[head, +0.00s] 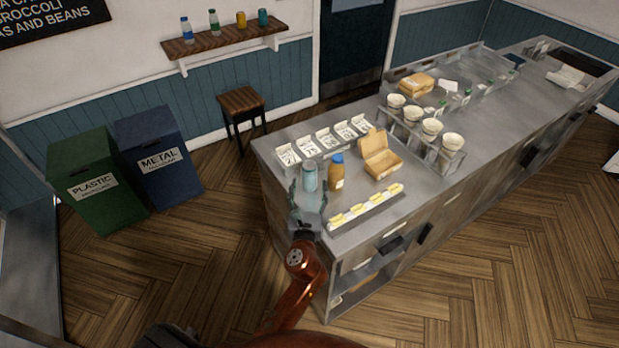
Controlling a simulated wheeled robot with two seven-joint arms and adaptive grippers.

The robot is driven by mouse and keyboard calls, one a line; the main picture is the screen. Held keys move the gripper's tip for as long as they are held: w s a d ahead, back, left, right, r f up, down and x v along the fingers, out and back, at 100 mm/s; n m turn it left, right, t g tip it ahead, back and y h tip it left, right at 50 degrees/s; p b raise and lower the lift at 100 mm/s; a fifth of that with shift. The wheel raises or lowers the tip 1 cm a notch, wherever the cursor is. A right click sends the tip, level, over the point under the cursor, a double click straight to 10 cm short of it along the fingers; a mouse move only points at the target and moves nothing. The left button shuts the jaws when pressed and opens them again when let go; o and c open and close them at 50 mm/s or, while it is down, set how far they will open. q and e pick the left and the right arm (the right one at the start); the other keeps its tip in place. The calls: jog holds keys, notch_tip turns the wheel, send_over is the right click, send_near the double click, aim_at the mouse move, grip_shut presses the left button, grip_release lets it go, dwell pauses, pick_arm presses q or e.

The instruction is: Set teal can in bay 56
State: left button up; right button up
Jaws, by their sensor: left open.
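A teal can (309,177) with a pale top stands upright on the steel counter near its left end. My left gripper (307,191) is open at the near side of the can, its fingers pointing toward it. I cannot tell whether they touch it. Beyond the can, a row of white numbered cards (325,139) marks the bays along the counter's back left edge. Their numbers are too small to read surely, so I cannot tell which is bay 56. My right gripper is not in view.
An orange-brown bottle with a blue cap (336,178) stands close right of the can. An open carton (380,160) and a strip of yellow-topped pieces (365,207) lie nearby. Cups (432,127) stand in a rack farther right. A wall shelf (225,40) holds bottles and cans, one teal.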

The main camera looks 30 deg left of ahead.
aim_at(309, 181)
pick_arm(q)
jog(key=x, duration=0.5)
jog(key=shift+w+a+f+b, duration=0.15)
jog(key=shift+w+b, duration=0.05)
jog(key=shift+b, duration=0.15)
jog(key=shift+c, duration=0.7)
jog(key=c, duration=1.2)
grip_shut()
